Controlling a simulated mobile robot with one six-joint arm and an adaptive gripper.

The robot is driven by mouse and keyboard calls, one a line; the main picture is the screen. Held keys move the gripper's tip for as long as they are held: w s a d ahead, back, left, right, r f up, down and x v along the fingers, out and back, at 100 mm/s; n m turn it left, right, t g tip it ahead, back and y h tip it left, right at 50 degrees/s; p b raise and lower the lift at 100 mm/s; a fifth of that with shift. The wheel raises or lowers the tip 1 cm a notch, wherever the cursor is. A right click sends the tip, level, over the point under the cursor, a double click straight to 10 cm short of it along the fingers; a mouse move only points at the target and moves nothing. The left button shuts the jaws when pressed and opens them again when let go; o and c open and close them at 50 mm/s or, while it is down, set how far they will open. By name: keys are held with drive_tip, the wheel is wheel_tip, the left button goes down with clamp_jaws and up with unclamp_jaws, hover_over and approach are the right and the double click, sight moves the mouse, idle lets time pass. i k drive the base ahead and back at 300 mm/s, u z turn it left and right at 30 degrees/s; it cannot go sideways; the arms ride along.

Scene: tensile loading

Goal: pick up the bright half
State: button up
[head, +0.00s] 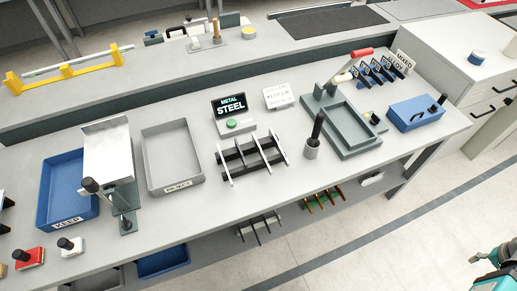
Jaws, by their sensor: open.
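A dark rack (246,161) stands near the middle of the bench with several slim bars across it. Some bars look bright silver, such as the one at its left end (225,168) and the one at its right end (281,147). I cannot tell which piece is the bright half, or whether any bar is broken. Part of my own arm shows at the lower right corner, away from the bench. I cannot make out my gripper's fingers there.
A blue KEEP tray (48,205) and a grey REJECT tray (149,165) lie left, with a grey stand (128,192) beside them. A STEEL sign (229,106) stands behind the rack.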

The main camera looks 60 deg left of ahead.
sight(257, 147)
drive_tip(key=u, duration=0.1)
drive_tip(key=k, duration=1.25)
drive_tip(key=u, duration=1.95)
drive_tip(key=i, duration=0.5)
drive_tip(key=z, duration=0.05)
